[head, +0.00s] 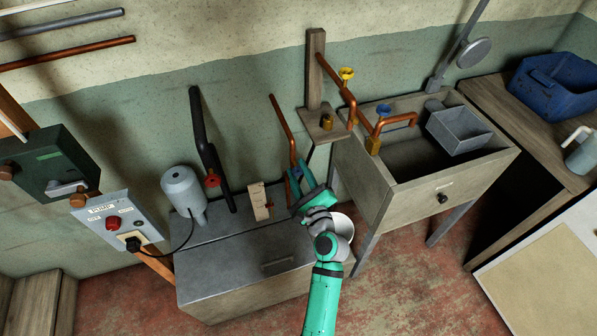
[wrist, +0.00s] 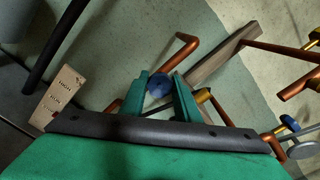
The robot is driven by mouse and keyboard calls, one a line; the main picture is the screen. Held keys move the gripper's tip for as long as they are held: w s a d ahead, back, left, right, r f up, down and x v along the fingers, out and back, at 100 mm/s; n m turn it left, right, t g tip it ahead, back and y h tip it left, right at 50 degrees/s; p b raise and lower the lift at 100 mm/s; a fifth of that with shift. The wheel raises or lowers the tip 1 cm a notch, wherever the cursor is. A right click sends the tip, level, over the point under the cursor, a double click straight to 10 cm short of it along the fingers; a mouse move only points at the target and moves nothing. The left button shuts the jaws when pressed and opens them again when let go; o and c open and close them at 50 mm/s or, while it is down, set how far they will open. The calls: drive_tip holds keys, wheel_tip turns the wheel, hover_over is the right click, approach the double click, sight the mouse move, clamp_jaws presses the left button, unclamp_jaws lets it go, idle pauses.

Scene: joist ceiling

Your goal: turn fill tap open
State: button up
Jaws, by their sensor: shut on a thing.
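My gripper (head: 299,174) is reached out over the grey tank and is shut on a round blue tap handle (wrist: 159,85). In the wrist view the handle sits between the two green fingertips (wrist: 160,92). The handle is on a copper pipe (head: 282,125) that slopes down along the wall behind the tank. In the head view my gripper mostly covers the handle, and its turn angle cannot be told. No label naming the fill tap is readable.
A level plate (head: 260,201) and a red-handled valve (head: 212,181) stand left of my gripper. A yellow tap (head: 346,73) and another blue tap (head: 383,110) are on the copper pipe by the sink (head: 470,165). The grey tank lid (head: 225,255) lies below.

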drive_tip(key=shift+w+a, duration=0.1)
drive_tip(key=shift+n, duration=0.6)
drive_tip(key=shift+a+n, duration=0.15)
drive_tip(key=shift+n, duration=0.65)
drive_tip(key=n, duration=0.6)
drive_tip(key=shift+d, duration=0.25)
drive_tip(key=n, duration=0.4)
drive_tip(key=shift+a+n, duration=0.1)
drive_tip(key=shift+n, duration=2.4)
